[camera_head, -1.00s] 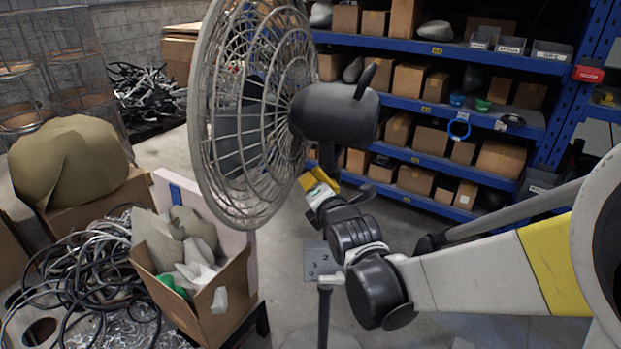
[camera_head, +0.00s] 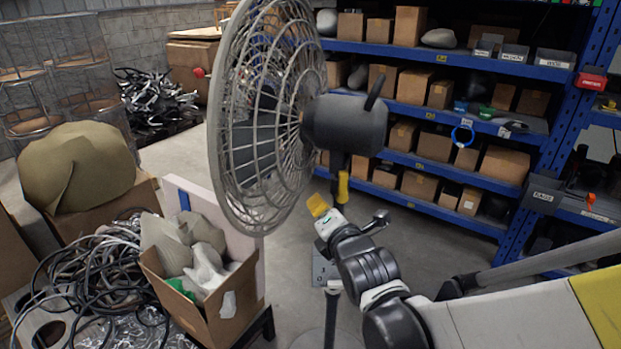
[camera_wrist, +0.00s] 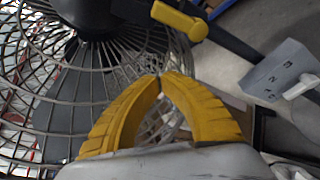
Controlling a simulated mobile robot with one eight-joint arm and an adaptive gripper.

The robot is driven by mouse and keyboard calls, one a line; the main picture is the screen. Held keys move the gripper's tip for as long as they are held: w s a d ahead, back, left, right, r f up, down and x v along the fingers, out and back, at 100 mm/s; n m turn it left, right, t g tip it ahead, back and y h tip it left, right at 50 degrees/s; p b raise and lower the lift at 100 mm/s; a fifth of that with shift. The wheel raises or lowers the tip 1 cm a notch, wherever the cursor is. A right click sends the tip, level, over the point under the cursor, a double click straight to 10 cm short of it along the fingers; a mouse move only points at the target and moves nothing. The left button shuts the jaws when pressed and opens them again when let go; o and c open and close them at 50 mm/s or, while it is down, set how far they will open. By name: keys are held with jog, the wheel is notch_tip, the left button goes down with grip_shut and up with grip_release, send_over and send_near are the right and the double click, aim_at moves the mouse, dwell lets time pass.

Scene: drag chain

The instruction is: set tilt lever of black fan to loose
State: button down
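The black fan (camera_head: 345,125) stands in the middle of the head view, with its wire cage facing left. Its yellow-ended tilt lever (camera_head: 343,187) hangs under the motor housing, pointing down. In the wrist view the yellow lever (camera_wrist: 180,19) lies at the top, beyond my fingers. My gripper (camera_head: 318,205) is below and left of the lever in the head view, apart from it. In the wrist view my gripper's yellow fingers (camera_wrist: 162,78) meet at the tips with nothing held between them. The fan cage (camera_wrist: 60,90) fills the left behind them.
A grey numbered block (camera_wrist: 283,72) is at the right of the wrist view. A cardboard box (camera_head: 205,300) with crumpled paper and a heap of cables (camera_head: 90,270) stand at the left. Blue shelving (camera_head: 440,110) with boxes is behind. Open floor lies between fan and shelves.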

jog(key=v, duration=0.2)
jog(key=shift+s+f, duration=0.25)
jog(key=shift+s, duration=0.15)
jog(key=s+d+f+m+g+h, duration=0.2)
jog(key=s+d+m+g, duration=0.2)
jog(key=s+d+m, duration=0.4)
jog(key=s+d+f+m+g+h, duration=0.2)
jog(key=s+d+m, duration=0.7)
jog(key=m, duration=1.1)
jog(key=s+g, duration=0.2)
jog(key=s, duration=0.1)
jog(key=shift+h, duration=0.3)
